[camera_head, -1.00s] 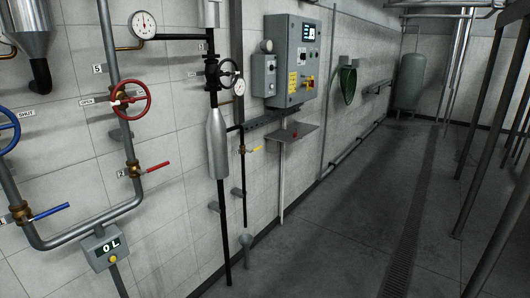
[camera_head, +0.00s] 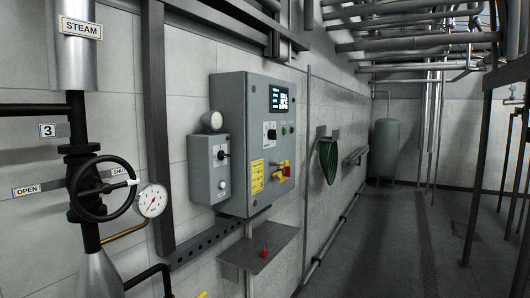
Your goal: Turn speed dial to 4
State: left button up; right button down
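A grey control cabinet (camera_head: 240,110) hangs on the left wall near the middle of the view. It has a lit display (camera_head: 279,98), a small dial (camera_head: 270,134) on a white plate below it, and a red and yellow switch (camera_head: 284,170) lower down. A smaller grey box (camera_head: 209,180) on its left side carries a black knob (camera_head: 222,155) on a white plate and a pale button (camera_head: 222,184). The markings are too small to read, so I cannot tell which one is the speed dial or its setting. Neither of my grippers is in view.
A black handwheel (camera_head: 102,188) on the steam pipe and a pressure gauge (camera_head: 152,200) stand at left. A small shelf (camera_head: 262,248) juts out below the cabinet. A green hose (camera_head: 328,160) hangs beyond it. The floor (camera_head: 400,245) right of the wall is clear.

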aim_at(272, 134)
jog(key=i+l, duration=0.35)
jog(key=i, duration=0.15)
jog(key=i+l+z, duration=0.1)
jog(key=i+l, duration=0.25)
jog(key=i, duration=0.15)
